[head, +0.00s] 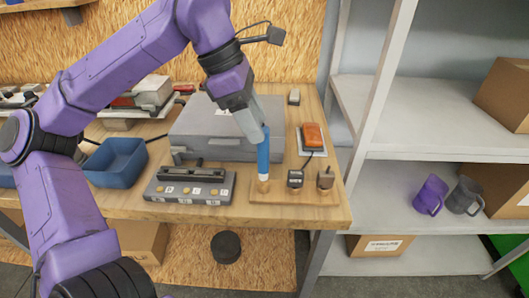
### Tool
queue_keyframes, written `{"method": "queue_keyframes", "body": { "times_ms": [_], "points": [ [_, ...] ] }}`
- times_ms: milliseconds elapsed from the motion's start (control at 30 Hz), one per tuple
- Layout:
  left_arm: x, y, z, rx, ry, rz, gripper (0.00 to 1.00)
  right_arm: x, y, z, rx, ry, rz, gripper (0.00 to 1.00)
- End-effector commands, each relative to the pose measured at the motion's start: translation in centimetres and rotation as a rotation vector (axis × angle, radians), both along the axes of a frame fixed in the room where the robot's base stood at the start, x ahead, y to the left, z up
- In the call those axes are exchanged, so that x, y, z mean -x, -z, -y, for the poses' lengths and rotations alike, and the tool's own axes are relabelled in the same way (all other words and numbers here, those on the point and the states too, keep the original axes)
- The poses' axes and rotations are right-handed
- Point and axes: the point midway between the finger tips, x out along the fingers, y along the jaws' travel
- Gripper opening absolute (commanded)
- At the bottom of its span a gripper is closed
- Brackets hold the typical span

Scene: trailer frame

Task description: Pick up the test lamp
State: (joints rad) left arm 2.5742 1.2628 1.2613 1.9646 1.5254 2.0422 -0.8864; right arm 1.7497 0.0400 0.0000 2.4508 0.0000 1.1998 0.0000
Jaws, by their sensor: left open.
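What looks like the test lamp (263,158), a slim blue cylinder with a pale lower end, stands roughly upright in a wooden holder (285,194) near the bench's front edge. My left gripper (261,132) reaches down from above, with its grey fingers at the lamp's top. The fingers overlap the top in this view, so I cannot tell if they touch it. The left gripper is open. My right gripper is not in view.
Two small dark plug-like pieces (325,178) stand in the holder to the right. A grey case (200,132) lies behind, a grey block with buttons (190,187) to the left, an orange device (312,136) behind right. Blue bins (117,160) sit at the left. Shelving (430,145) stands right.

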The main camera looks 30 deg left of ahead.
Motion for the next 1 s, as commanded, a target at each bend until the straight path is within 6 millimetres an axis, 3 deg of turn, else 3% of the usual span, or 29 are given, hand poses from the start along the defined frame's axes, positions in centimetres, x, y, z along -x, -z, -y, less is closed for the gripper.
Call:
{"method": "queue_keyframes", "body": {
  "times_ms": [300, 567, 600, 700, 1000],
  "points": [
    [-0.5, 4.6, 2.0, 0.000, 0.002, -0.003, 0.55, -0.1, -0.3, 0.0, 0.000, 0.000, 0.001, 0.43],
    [-0.7, 5.2, 2.3, -0.001, 0.002, -0.001, 0.55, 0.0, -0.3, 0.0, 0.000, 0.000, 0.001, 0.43],
    [-0.7, 5.2, 2.3, 0.000, 0.003, -0.001, 0.49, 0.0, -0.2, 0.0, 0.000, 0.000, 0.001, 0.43],
    [-0.7, 5.2, 2.3, -0.001, 0.004, -0.001, 0.17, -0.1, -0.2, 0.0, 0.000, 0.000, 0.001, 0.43],
    [-0.7, 5.1, 2.3, 0.000, 0.003, 0.000, 0.17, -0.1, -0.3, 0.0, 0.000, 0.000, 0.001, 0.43]
  ]
}}
